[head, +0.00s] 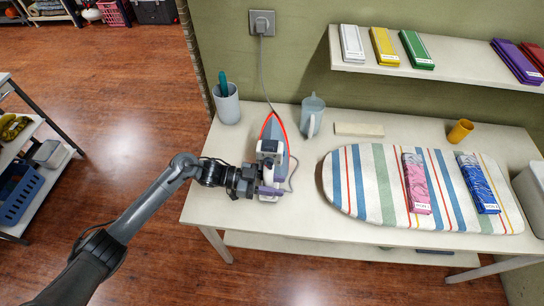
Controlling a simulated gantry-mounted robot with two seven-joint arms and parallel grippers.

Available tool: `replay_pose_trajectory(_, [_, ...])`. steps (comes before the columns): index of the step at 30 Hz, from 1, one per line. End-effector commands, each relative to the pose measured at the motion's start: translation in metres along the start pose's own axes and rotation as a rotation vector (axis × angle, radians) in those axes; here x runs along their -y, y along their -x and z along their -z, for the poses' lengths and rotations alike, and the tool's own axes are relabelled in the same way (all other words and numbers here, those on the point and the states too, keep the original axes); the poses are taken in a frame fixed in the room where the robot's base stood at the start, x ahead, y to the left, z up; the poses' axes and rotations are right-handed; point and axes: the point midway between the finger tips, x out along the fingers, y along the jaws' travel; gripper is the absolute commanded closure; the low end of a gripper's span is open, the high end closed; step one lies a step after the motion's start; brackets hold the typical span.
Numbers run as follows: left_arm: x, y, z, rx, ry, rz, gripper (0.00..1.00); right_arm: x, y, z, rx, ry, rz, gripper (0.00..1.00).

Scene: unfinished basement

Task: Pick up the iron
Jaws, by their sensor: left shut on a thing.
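The iron (270,133) stands on the left part of the white table, its red-edged tip pointing to the wall and its grey cord running up to a wall socket (262,23). My left gripper (262,189) comes in from the left and is shut on the iron near its rear, at the handle end. The fingers partly cover that end, so the exact grip is hidden. I cannot tell whether the iron is clear of the table. My right gripper is not in view.
A striped ironing board (345,190) with pink and blue folded cloths lies to the right. A grey cup (228,108), a blue-grey jug (312,118) and an orange cup (460,131) stand behind. A shelf (455,88) with folded cloths overhangs the back right.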

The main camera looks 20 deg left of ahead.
Motion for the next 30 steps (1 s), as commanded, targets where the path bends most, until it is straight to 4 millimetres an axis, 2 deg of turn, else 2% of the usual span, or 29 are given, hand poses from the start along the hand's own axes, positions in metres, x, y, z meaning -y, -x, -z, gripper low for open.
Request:
replay_pose_trajectory(17, [0.002,0.001,0.01,-0.008,-0.013,0.002,1.0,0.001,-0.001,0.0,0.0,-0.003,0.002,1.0])
replay_pose_trajectory(28, [0.001,0.007,0.047,-0.008,-0.017,0.002,1.0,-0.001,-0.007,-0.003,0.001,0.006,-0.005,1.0])
replay_pose_trajectory(30, [-0.005,-0.002,0.052,-0.008,-0.014,-0.001,1.0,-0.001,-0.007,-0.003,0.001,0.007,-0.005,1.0])
